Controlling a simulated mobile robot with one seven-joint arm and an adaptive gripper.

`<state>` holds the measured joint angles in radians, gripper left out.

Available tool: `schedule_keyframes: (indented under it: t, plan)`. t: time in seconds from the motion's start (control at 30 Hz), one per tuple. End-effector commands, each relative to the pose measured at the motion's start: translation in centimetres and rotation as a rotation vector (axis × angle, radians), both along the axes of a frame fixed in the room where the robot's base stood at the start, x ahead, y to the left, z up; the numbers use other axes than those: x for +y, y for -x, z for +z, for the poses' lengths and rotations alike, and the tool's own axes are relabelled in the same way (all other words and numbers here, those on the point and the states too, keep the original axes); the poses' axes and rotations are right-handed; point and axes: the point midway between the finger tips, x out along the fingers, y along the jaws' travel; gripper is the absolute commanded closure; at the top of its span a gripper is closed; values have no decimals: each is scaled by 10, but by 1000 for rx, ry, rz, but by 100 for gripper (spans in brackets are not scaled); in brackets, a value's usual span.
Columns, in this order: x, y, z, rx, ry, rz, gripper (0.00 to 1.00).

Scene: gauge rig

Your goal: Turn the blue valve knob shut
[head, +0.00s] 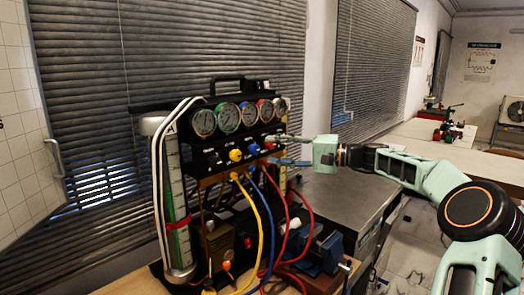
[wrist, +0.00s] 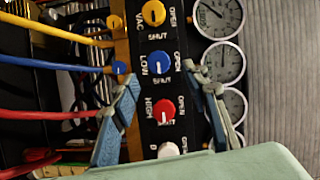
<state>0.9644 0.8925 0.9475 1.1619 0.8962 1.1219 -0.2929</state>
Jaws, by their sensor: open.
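The blue valve knob (head: 254,149) sits on the black front panel of the gauge rig, between a yellow and a red knob. In the wrist view the blue knob (wrist: 155,62) is marked LOW, with OPEN to its right and SHUT below it. I cannot surely read its pointer. My gripper (head: 273,150) is open in front of the panel. In the wrist view its two fingers (wrist: 161,78) spread to either side of the knob row, their tips just below the blue knob. The red knob (wrist: 163,110) shows between the fingers. Nothing is held.
A yellow knob (wrist: 153,13) and a white knob (wrist: 168,150) lie in the same row. Dial gauges (head: 228,118) stand above the panel. Yellow, blue and red hoses (head: 262,215) hang below it. A blue vise (head: 325,250) stands on the bench at lower right.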

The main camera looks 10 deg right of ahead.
Motion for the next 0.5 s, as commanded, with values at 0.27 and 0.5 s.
schedule_keyframes:
  t: [0.27, 0.5]
  plan:
    - [-44, 26, 3, 1, -1, -2, 58]
    - [-54, 33, 3, 1, 0, 1, 58]
